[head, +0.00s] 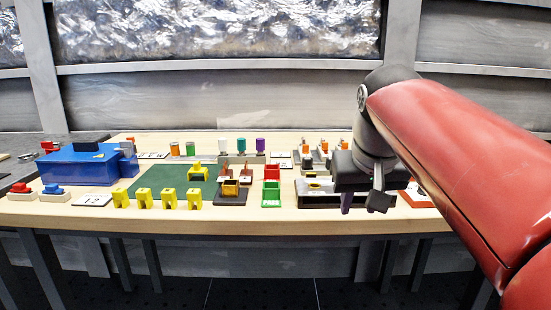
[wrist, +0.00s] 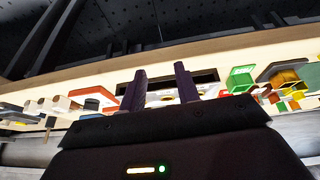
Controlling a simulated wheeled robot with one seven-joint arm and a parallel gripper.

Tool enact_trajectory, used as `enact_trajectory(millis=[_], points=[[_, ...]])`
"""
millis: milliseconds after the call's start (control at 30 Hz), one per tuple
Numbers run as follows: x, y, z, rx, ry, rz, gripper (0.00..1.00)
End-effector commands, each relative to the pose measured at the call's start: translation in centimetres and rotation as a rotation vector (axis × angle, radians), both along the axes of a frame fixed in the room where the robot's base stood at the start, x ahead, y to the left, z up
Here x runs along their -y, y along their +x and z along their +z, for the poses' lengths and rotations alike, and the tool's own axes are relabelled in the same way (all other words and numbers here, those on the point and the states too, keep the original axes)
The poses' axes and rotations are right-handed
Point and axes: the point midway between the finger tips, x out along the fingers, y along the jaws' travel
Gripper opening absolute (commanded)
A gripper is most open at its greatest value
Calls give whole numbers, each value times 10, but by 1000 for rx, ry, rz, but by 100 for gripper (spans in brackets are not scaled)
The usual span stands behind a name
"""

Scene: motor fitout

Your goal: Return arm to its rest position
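My red arm reaches in from the right in the head view. My gripper (head: 363,200) hangs over the front right part of the wooden table (head: 240,222), above a long dark tray (head: 320,200). In the wrist view my gripper (wrist: 160,88) shows two dark fingers standing apart with nothing between them. The tray (wrist: 205,77) lies beyond the fingertips, seen at a tilt. Part of the tray is hidden behind my gripper in the head view.
A blue box (head: 80,167), a green mat (head: 165,186), several yellow brackets (head: 168,198), a green bin (head: 271,194) and a red bin (head: 271,172) stand on the table. Capped cylinders (head: 242,147) line the back. Floor in front is clear.

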Motion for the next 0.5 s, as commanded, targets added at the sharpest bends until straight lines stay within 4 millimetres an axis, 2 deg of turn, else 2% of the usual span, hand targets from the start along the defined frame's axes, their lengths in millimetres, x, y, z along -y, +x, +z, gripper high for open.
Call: enact_trajectory(millis=[33,100,300,400,500], points=[[1,-20,-16,6,-2,-1,32],[2,-45,-41,17,0,-2,32],[8,-110,-121,42,16,-4,32],[10,-133,-154,52,26,-4,32],[11,-148,-177,58,34,-4,32]])
